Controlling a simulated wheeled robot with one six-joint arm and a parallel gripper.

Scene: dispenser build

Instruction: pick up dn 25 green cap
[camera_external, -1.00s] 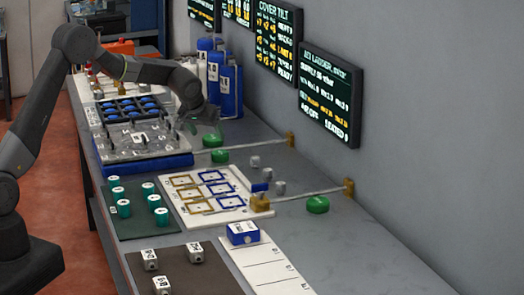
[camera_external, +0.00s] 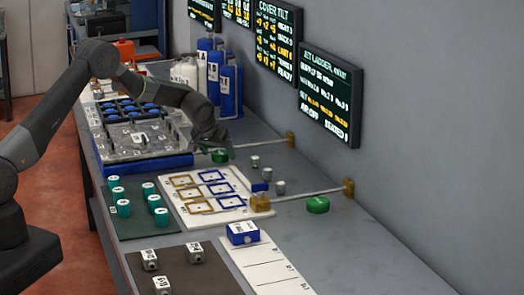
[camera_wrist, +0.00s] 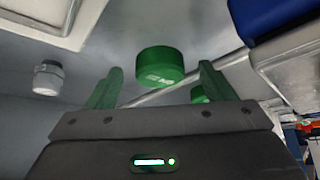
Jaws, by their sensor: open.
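Several green caps are on the grey bench. In the wrist view one green cap (camera_wrist: 160,68) sits ahead of and between my fingers, with pale lettering too blurred to read. A second green cap (camera_wrist: 199,94) is partly hidden behind the right finger. My gripper (camera_wrist: 158,88) is open and empty, its green fingers on either side of the nearer cap's image. In the external view my gripper (camera_external: 214,141) is low over the bench, close to a green cap (camera_external: 219,156). I cannot tell which cap is DN 25.
A thin rail (camera_external: 312,195) with brass end blocks crosses the bench. Small grey cylinders (camera_external: 279,187) stand near it. A white board with coloured frames (camera_external: 235,214), a blue-based tray (camera_external: 150,164) and blue bottles (camera_external: 231,92) are nearby. The front right bench is clear.

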